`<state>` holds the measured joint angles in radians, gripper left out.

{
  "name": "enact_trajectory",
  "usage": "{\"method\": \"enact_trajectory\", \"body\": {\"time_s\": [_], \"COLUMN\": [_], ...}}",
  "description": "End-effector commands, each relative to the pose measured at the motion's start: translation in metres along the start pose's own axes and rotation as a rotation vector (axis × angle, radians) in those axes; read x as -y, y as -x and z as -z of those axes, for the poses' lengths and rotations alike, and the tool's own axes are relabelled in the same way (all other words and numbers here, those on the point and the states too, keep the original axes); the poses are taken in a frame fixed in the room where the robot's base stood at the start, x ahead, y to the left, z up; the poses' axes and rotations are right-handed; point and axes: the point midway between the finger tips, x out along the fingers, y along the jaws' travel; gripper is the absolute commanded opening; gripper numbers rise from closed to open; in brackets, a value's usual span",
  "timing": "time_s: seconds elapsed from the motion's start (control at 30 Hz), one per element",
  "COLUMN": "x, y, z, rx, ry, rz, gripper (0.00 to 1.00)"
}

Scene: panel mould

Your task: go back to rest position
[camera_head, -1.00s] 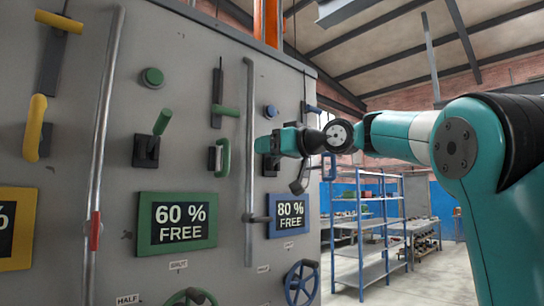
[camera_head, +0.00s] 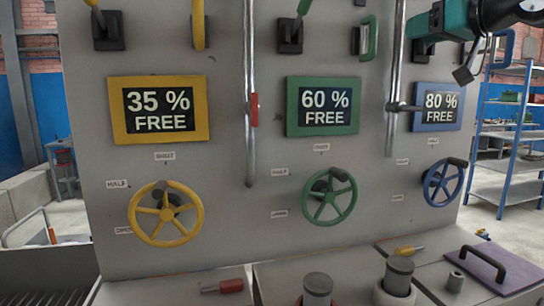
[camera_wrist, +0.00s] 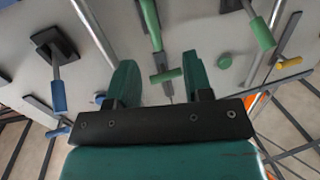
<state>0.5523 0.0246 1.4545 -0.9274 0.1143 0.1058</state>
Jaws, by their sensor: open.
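My gripper (camera_wrist: 160,80) shows in the wrist view with its two teal fingers apart and nothing between them. In the head view only part of my teal and black arm shows at the top right, in front of the panel's blue column; the fingertips are out of that frame. The grey panel (camera_head: 230,220) carries yellow, green and blue displays reading 35 %, 60 % and 80 % FREE.
Below the displays are a yellow handwheel (camera_head: 164,213), a green handwheel (camera_head: 328,196) and a blue handwheel (camera_head: 443,182). The ledge holds a red-handled tool (camera_head: 230,286), grey cylinders (camera_head: 399,275) and a purple plate (camera_head: 497,268). A blue shelf rack (camera_head: 507,150) stands at right.

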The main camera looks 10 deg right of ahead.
Motion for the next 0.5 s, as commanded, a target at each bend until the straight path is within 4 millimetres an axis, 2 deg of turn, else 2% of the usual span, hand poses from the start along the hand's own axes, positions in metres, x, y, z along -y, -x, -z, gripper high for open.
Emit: {"method": "enact_trajectory", "body": {"time_s": [0.13, 0.27, 0.3, 0.37, 0.4, 0.5], "x": [0.059, 0.125, 0.144, 0.172, 0.19, 0.229], "y": [-0.018, -0.011, -0.004, 0.011, 0.023, 0.063], "z": [-0.072, -0.155, -0.18, -0.217, -0.241, -0.297], "rx": [0.202, 0.444, 0.519, 0.634, 0.711, 0.9], "ry": [-0.078, -0.125, -0.132, -0.136, -0.135, -0.118], "rz": [0.077, 0.158, 0.182, 0.219, 0.245, 0.303], "gripper": [0.46, 0.46, 0.46, 0.46, 0.46, 0.46]}}
